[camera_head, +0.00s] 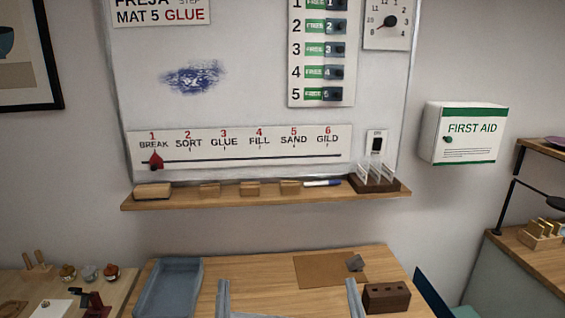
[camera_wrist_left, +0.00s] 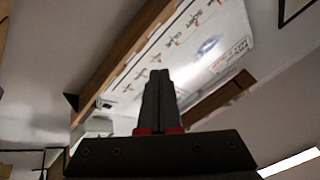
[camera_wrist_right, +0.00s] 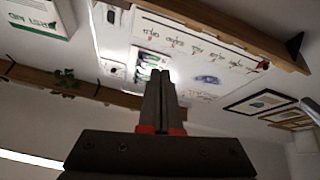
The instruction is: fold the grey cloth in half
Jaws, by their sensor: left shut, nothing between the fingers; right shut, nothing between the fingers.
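I cannot make out a grey cloth for certain. My right gripper (camera_wrist_right: 160,72) is shut and empty in the right wrist view, also facing the wall. Neither wrist view shows the table top or any cloth.
A blue-grey tray (camera_head: 168,288) is at the table's left, a brown block with holes (camera_head: 386,297) at its right. Two blue-grey upright bars stand at the bottom edge. A wooden ledge (camera_head: 230,197) runs below the whiteboard (camera_head: 250,110). The back middle of the table is clear.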

